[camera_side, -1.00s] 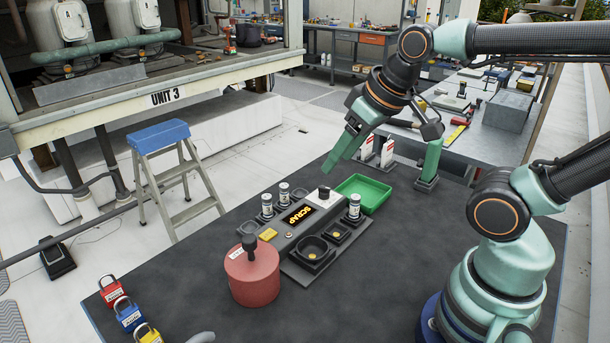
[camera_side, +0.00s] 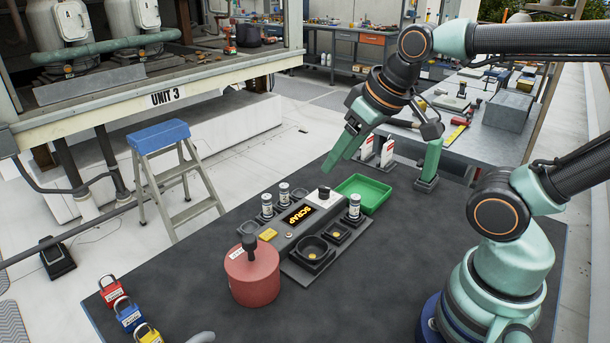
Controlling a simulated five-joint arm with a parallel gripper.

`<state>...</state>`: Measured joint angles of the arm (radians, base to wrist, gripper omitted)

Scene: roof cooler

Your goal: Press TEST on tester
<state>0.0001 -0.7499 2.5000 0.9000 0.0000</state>
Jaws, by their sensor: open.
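The tester (camera_side: 286,226) is a dark grey unit on the dark mat, with a lit display (camera_side: 298,215) reading "SCRAP" in yellow. A yellow block or key (camera_side: 268,234) and a small round button (camera_side: 289,236) show near its left end; lettering on them is too small to read, so I cannot tell which is TEST.
A red cylinder (camera_side: 252,276) with a black knob stands close left of the tester. Small white-and-black canisters (camera_side: 354,206) stand around it. A green tray (camera_side: 374,190) lies behind right. Coloured padlocks (camera_side: 129,314) lie front left.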

